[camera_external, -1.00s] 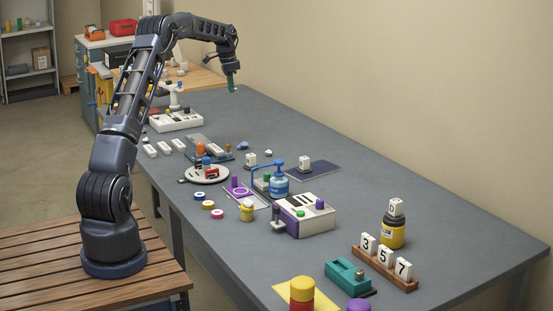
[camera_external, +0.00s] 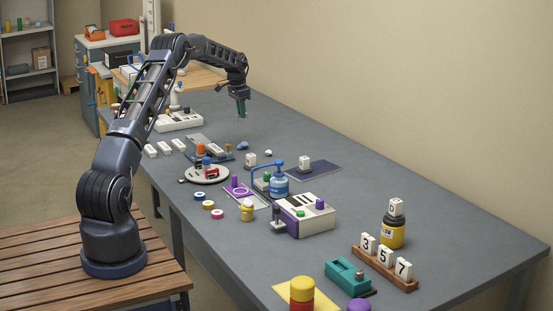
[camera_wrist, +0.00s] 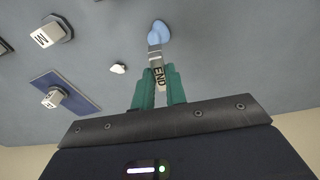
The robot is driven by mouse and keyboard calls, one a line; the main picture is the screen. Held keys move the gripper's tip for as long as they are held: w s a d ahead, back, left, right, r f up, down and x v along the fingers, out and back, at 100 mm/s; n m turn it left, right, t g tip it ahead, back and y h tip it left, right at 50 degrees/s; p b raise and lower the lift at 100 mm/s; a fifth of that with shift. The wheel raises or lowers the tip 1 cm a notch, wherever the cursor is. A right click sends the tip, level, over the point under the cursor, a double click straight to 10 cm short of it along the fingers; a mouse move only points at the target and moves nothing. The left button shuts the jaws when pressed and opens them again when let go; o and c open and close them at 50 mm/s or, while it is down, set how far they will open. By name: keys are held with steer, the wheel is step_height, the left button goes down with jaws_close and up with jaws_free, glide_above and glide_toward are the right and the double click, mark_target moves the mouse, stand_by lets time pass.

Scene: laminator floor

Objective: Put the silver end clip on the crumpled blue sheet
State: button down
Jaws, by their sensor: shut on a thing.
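My gripper (camera_external: 241,112) hangs pointing down above the far part of the grey table. In the wrist view its green fingers (camera_wrist: 159,88) are shut on the silver end clip (camera_wrist: 154,55), which carries a label reading "END". The crumpled blue sheet (camera_external: 242,145) lies on the table below the gripper. In the wrist view the crumpled blue sheet (camera_wrist: 160,29) shows just beyond the tip of the clip. The clip appears to overlap its edge in the picture, but I cannot tell whether they touch. The clip is too small to make out in the external view.
A small white crumpled piece (camera_external: 268,153) lies near the blue sheet. A white lettered block (camera_external: 250,159) and a dark blue mat (camera_external: 326,171) with another block (camera_external: 304,162) are close by. A round plate (camera_external: 222,178) with small items stands nearer. The table along the wall is clear.

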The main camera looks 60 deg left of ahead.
glide_toward(243, 141)
steer(key=shift+w+f, duration=0.15)
steer(key=shift+f, duration=1.1)
steer(key=shift+w+f, duration=0.15)
steer(key=shift+f, duration=1.1)
steer(key=shift+f, duration=0.5)
steer(key=c, duration=1.4)
jaws_free()
steer(key=shift+c, duration=0.2)
